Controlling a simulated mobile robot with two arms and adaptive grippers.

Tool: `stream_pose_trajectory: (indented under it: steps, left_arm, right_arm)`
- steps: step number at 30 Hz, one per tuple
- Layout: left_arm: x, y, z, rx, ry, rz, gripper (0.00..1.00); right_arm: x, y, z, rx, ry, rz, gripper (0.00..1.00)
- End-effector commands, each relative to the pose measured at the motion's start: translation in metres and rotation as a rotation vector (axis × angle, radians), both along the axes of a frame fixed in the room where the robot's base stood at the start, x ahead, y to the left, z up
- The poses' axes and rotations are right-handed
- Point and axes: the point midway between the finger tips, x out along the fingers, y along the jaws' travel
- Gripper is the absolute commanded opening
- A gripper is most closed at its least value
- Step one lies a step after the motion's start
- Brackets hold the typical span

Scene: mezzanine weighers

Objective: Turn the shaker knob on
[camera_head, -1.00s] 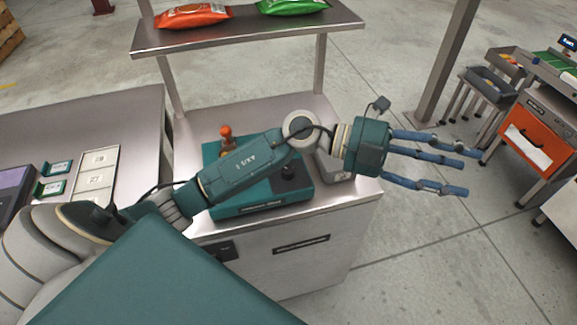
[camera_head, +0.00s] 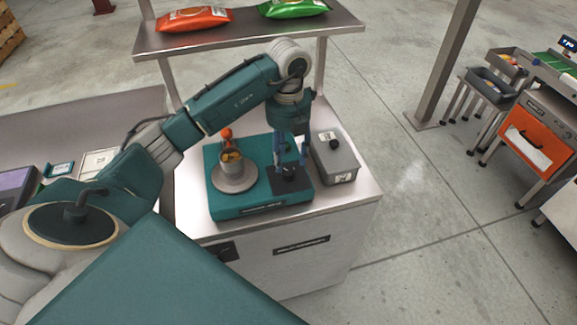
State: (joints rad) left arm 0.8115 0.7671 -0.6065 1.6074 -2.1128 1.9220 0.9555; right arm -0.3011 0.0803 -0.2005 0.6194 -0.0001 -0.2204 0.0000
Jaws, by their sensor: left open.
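The teal shaker (camera_head: 226,207) sits on the metal cabinet top. My right gripper is not in view.
A raised shelf (camera_head: 240,38) with an orange bag (camera_head: 194,18) and a green bag (camera_head: 292,7) spans the back. Open floor lies right of the cabinet.

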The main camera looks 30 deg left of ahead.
Motion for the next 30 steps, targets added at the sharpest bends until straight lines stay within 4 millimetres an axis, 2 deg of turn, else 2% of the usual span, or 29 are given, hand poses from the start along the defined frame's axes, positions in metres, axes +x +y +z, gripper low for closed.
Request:
stream_pose_trajectory:
  steps: [3,9,20,21,23,27,28,30]
  left_arm:
    - [-0.001,-0.001,-0.020,-0.002,0.004,-0.001,0.47]
    - [0.000,-0.001,-0.046,-0.003,0.001,-0.002,0.47]
    - [0.000,-0.001,-0.054,-0.003,-0.001,-0.003,0.47]
    - [0.000,-0.001,-0.054,-0.003,-0.001,-0.003,0.46]
    - [0.000,-0.001,-0.054,-0.003,-0.001,-0.003,0.34]
    - [0.000,-0.001,-0.054,-0.003,-0.001,-0.003,0.06]
    - [0.000,-0.001,-0.054,-0.003,-0.001,-0.003,0.03]
    - [0.000,-0.001,-0.054,-0.003,-0.001,-0.003,0.03]
  right_arm:
    - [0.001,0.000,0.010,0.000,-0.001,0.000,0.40]
    - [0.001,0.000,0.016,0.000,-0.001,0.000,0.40]
    - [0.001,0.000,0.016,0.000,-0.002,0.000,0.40]
    - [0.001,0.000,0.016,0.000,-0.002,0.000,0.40]
    - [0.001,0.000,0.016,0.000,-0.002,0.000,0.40]
    - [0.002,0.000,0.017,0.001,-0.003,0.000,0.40]
    - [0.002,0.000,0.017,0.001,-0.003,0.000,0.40]
    - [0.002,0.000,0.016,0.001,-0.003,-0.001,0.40]
